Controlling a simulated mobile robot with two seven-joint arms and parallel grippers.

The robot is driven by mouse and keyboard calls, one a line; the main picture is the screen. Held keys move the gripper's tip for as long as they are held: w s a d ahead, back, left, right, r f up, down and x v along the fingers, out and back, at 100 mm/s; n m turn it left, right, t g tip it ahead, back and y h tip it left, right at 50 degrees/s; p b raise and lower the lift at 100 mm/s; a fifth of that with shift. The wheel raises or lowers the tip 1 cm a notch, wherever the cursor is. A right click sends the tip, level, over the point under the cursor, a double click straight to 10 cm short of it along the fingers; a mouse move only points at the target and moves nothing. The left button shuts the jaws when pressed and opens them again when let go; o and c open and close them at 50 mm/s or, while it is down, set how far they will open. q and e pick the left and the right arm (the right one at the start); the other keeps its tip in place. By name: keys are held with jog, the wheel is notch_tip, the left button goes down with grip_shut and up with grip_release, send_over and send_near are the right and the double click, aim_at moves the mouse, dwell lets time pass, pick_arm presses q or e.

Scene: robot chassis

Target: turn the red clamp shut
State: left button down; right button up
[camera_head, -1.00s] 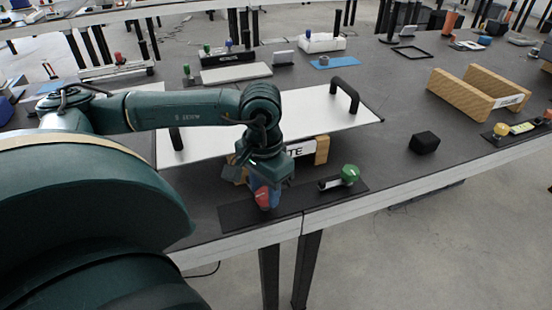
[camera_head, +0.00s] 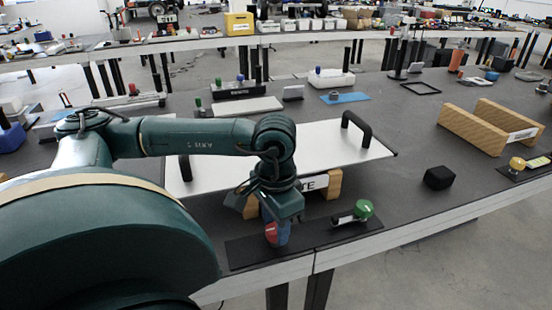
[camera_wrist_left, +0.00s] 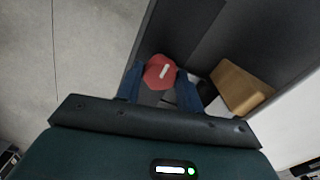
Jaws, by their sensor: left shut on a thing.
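The red clamp (camera_head: 271,233) stands on a dark base strip (camera_head: 240,255) near the table's front edge. In the left wrist view the red clamp knob (camera_wrist_left: 160,71), with a white mark on its top, sits between my blue fingers. My left gripper (camera_head: 277,236) points down over it and is shut on it; the gripper partly hides the clamp in the head view. A green clamp (camera_head: 363,209) with a metal bar stands to the right on the same strip. My right gripper is not in view.
A white plate with black handles (camera_head: 320,150) lies behind the clamps on wooden blocks (camera_head: 334,184). A black cube (camera_head: 439,177) and a wooden holder (camera_head: 478,133) stand to the right. The table edge is just in front of the strip.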

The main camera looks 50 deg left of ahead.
aim_at(275, 229)
pick_arm(q)
jog(key=c, duration=0.9)
grip_release()
notch_tip(275, 229, up, 13)
jog(key=p, duration=0.2)
jog(key=shift+r, duration=0.15)
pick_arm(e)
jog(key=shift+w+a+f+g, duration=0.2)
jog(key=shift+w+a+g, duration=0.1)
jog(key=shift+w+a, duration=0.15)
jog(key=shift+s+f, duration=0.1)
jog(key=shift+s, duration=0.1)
